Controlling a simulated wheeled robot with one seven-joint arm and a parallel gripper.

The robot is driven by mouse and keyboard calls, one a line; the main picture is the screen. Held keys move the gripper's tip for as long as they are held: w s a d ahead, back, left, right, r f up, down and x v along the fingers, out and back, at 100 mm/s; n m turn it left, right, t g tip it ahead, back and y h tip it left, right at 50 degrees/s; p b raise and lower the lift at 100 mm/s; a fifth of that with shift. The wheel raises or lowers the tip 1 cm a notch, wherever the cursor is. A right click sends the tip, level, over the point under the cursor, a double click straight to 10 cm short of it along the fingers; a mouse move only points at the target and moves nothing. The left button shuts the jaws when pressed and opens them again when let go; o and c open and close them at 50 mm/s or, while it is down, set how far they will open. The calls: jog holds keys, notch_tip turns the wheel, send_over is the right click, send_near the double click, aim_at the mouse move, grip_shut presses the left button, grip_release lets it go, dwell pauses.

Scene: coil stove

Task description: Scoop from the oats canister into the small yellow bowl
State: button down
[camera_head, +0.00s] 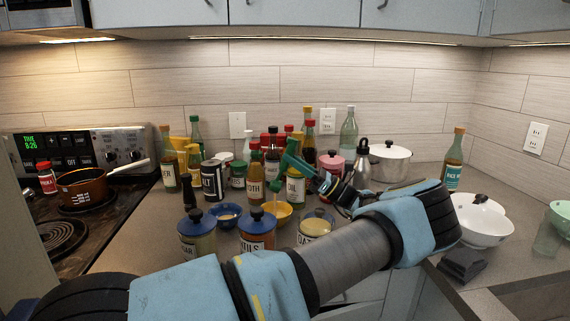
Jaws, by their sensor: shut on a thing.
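The small yellow bowl (284,207) stands on the counter behind the row of blue-lidded canisters, partly hidden by them. My gripper (325,183) is above and behind this canister, to the right of the yellow bowl. It is shut on a green scoop (294,162), which extends up and left in front of the bottles. I cannot tell whether the scoop holds anything.
Two blue-lidded canisters (197,239) (257,232) stand left in the front row. A small blue bowl (227,217) is behind them. Several bottles and jars crowd the back. A silver bottle (362,167), pot (391,163) and white bowl (482,222) are right; the stove (60,236) is left.

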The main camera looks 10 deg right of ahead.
jog(key=shift+w+a+r+n+g+h+p, duration=0.15)
jog(key=shift+a+r+n+g+h+p, duration=0.3)
jog(key=shift+a+h+p, duration=0.2)
jog(key=shift+w+a+r+n+g+h+p, duration=0.1)
jog(key=shift+a+r+n+g+h+p, duration=0.2)
jog(key=shift+a+g+h+p, duration=0.25)
jog(key=shift+w+a+r+n+g+h+p, duration=0.15)
jog(key=shift+a+r+g+h+p, duration=0.15)
jog(key=shift+a+h+p, duration=0.25)
jog(key=shift+w+a+f+n+g+h+p, duration=0.15)
jog(key=shift+a+g+h+p, duration=0.25)
jog(key=shift+a+h, duration=0.2)
jog(key=shift+s+a+f+n+g+h+p, duration=0.15)
jog(key=shift+a+g+h+p, duration=0.15)
jog(key=shift+a+h+p, duration=0.3)
jog(key=w+a+f+n+g+h, duration=0.1)
jog(key=a+f+h, duration=0.1)
jog(key=a+h, duration=0.2)
jog(key=a+f+n+g+h+p, duration=0.1)
jog(key=a+f+g+h, duration=0.1)
jog(key=h, duration=0.7)
jog(key=shift+w+a+f, duration=0.35)
jog(key=shift+a+f, duration=0.35)
jog(key=shift+a, duration=0.25)
